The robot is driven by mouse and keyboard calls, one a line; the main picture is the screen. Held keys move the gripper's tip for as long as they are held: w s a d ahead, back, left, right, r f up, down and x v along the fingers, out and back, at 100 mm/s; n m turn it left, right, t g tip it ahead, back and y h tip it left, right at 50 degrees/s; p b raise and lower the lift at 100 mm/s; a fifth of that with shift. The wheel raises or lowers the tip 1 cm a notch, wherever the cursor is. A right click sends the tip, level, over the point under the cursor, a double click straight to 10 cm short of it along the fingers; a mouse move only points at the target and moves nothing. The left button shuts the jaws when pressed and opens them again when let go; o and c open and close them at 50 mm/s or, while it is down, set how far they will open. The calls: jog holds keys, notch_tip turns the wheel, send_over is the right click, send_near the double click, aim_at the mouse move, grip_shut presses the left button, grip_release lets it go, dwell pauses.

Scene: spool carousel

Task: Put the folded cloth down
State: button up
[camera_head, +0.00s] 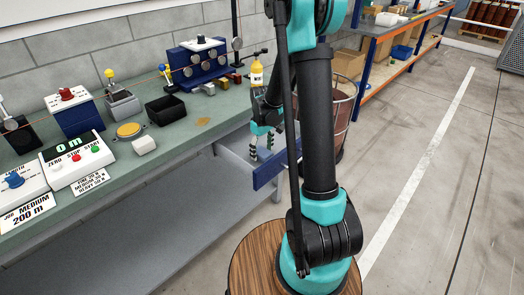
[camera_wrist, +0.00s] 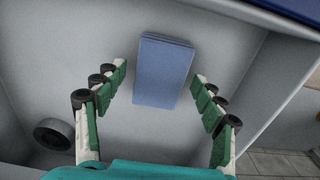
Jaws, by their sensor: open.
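The folded cloth (camera_wrist: 163,72) is a blue, flat, rectangular bundle in the wrist view. It appears to lie on the grey floor of the open drawer (camera_head: 268,178). My gripper (camera_wrist: 160,74) is open, with a green-padded finger on each side of the cloth and a visible gap on both sides. In the head view my gripper (camera_head: 262,147) points down into the drawer at the right end of the workbench. The cloth cannot be made out in the head view.
A dark round roll (camera_wrist: 54,134) lies in the drawer at left. The drawer walls stand close around my gripper. On the green bench (camera_head: 190,130) are a yellow-capped bottle (camera_head: 256,73), a black bin (camera_head: 166,108) and a control box (camera_head: 76,160). A reddish drum (camera_head: 340,110) stands behind my arm.

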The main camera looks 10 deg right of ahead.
aim_at(262, 151)
jog(key=shift+r, duration=0.1)
notch_tip(262, 151, up, 12)
jog(key=s+d+f+m+t, duration=0.2)
jog(key=s+m, duration=0.1)
jog(key=s, duration=0.8)
jog(key=s+d+f+m+t, duration=0.2)
jog(key=s+f+m, duration=0.1)
jog(key=s, duration=0.8)
jog(key=shift+m, duration=0.6)
jog(key=shift+f, duration=0.1)
